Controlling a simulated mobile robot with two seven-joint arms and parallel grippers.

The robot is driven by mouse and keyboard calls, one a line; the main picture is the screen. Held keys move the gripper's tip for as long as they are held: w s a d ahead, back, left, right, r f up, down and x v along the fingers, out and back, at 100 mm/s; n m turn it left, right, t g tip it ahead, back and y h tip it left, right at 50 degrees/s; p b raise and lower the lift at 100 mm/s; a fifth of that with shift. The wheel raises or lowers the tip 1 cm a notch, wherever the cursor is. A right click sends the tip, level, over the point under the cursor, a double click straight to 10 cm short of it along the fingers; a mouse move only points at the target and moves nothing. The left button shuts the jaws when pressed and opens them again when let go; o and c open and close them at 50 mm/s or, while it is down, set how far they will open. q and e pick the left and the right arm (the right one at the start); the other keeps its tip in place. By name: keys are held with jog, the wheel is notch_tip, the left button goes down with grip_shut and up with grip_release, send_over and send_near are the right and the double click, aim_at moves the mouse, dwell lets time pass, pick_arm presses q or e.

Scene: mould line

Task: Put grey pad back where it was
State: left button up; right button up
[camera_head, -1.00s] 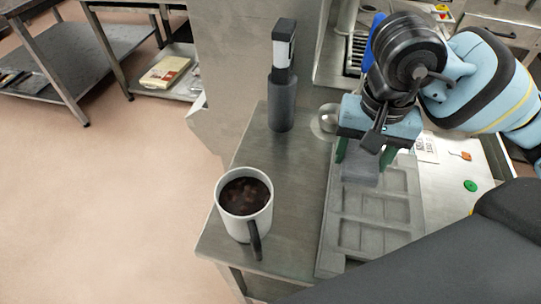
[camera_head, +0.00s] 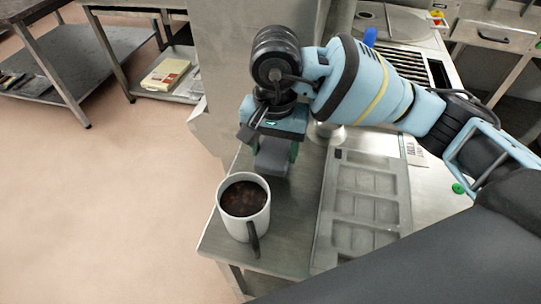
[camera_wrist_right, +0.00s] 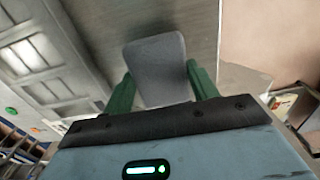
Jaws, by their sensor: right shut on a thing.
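My right gripper (camera_head: 272,160) is shut on the grey pad (camera_head: 271,158), a flat block with rounded corners. It holds the pad above the metal side table, behind the white mug. In the right wrist view the pad (camera_wrist_right: 157,66) sits between the two green fingers (camera_wrist_right: 160,88). The grey mould tray (camera_head: 367,205) with several shallow recesses lies to the right of the gripper. It also shows at the left of the right wrist view (camera_wrist_right: 45,52). I cannot tell whether the pad touches anything below. My left gripper is not in view.
A white mug (camera_head: 256,222) of dark contents stands near the table's (camera_head: 290,238) front left, close to the pad. A round metal knob (camera_head: 331,133) is partly hidden behind my right arm. A green disc (camera_head: 458,188) lies on the right worktop.

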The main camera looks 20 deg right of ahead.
aim_at(270, 150)
jog(key=shift+w+a+f, duration=0.1)
jog(key=shift+w+a, duration=0.15)
jog(key=shift+a, duration=0.15)
jog(key=shift+f, duration=1.7)
jog(key=shift+f, duration=0.15)
jog(key=o, duration=0.9)
jog(key=shift+o, duration=0.2)
notch_tip(270, 150, up, 12)
jog(key=shift+r, duration=0.2)
